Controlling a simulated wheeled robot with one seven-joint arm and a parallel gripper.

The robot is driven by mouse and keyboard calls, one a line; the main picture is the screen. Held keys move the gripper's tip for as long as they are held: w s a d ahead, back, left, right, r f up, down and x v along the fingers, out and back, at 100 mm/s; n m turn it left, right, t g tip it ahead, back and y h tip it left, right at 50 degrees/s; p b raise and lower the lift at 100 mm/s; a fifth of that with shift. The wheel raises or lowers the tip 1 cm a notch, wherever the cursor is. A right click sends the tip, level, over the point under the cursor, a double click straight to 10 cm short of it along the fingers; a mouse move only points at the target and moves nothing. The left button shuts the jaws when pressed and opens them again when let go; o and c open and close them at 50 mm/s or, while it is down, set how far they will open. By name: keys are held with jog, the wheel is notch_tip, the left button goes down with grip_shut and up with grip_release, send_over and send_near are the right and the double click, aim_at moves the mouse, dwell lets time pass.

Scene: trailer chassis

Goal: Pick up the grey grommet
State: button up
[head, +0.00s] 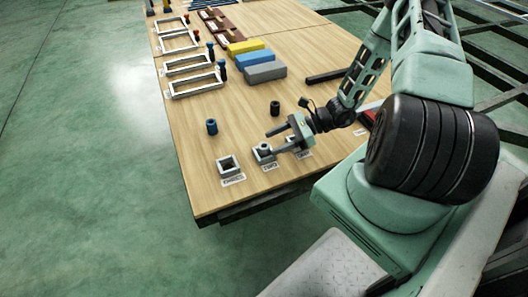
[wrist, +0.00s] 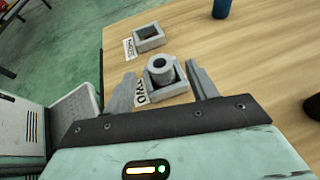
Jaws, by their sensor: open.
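The grey grommet (wrist: 161,69) is a short hollow cylinder. It stands upright in a square grey holder (wrist: 181,95) with a label in front, near the table's front edge; it also shows small in the head view (head: 264,147). My gripper (wrist: 162,82) is open, its two fingers spread to the left and right of the grommet in the wrist view. I cannot tell whether either finger touches the grommet or holder. In the head view my gripper (head: 275,141) reaches in from the right, just beside the grommet.
An empty labelled holder (head: 228,164) stands left of it, and another is partly hidden under my gripper. A blue grommet (head: 212,127) and a black one (head: 275,107) stand behind. Yellow, blue and grey blocks (head: 265,72) and white frames (head: 196,86) lie farther back on the wooden table (head: 200,190).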

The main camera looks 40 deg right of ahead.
aim_at(267, 145)
jog(key=b+x, duration=0.1)
jog(key=x, duration=0.3)
jog(key=shift+w+a+f, duration=0.1)
jog(key=shift+w+a, duration=0.1)
jog(key=c, duration=1.1)
